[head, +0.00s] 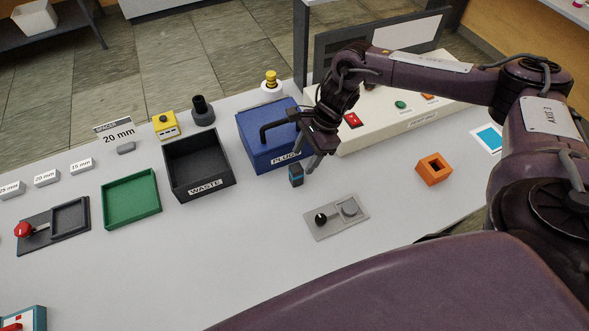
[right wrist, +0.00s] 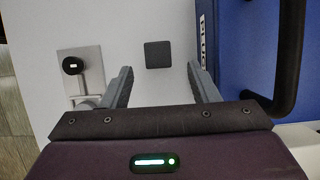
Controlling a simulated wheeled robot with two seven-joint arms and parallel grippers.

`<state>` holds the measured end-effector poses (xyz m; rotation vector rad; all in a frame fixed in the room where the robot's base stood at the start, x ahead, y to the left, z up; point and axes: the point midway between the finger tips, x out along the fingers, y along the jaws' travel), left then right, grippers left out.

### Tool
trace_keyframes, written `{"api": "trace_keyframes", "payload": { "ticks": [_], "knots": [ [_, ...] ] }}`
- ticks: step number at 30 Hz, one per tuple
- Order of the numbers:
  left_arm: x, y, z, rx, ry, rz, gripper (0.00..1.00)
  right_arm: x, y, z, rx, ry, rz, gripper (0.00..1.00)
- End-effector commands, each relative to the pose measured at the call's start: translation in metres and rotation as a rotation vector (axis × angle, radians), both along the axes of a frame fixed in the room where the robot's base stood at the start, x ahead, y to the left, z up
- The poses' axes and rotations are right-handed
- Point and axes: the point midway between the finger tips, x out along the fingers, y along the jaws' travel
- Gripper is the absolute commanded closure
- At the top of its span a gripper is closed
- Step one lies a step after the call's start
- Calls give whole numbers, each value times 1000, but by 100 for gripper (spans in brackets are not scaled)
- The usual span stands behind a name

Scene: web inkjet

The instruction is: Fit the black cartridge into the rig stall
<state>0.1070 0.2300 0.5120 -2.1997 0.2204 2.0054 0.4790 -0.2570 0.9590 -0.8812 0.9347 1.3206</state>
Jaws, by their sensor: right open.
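A small dark block (head: 296,180), which looks like the black cartridge, is just below my right gripper (head: 307,160) in front of the blue bin. In the right wrist view its dark square top (right wrist: 158,54) lies between the spread fingers of the right gripper (right wrist: 160,85), with white gaps on both sides. The right gripper is open and not touching it. No part is plainly marked as the rig stall. A dark fixture with a square frame (head: 70,217) and a red-knobbed lever (head: 24,229) is at the left. My left gripper is not in view.
A blue bin (head: 262,158) with a black handle stands close behind the gripper. A grey plate with a black knob (head: 321,218) lies in front, and an orange square socket (head: 433,169) to the right. A black waste bin (head: 205,187) and green tray (head: 131,199) stand left.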

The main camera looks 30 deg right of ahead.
Motion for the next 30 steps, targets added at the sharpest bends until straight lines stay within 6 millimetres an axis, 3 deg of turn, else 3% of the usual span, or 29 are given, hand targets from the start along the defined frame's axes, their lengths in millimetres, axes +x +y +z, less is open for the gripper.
{"api": "trace_keyframes", "payload": {
  "ticks": [7, 12, 20, 30],
  "knots": [
    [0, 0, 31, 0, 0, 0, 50, -3, 21, -23, -1, 4, 2, 45],
    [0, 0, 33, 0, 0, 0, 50, -1, 26, -44, 0, 0, 0, 45],
    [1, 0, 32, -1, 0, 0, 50, -1, 27, -47, -1, -1, 0, 47],
    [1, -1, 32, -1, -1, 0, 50, -1, 27, -47, 0, -1, 0, 91]
  ]
}}
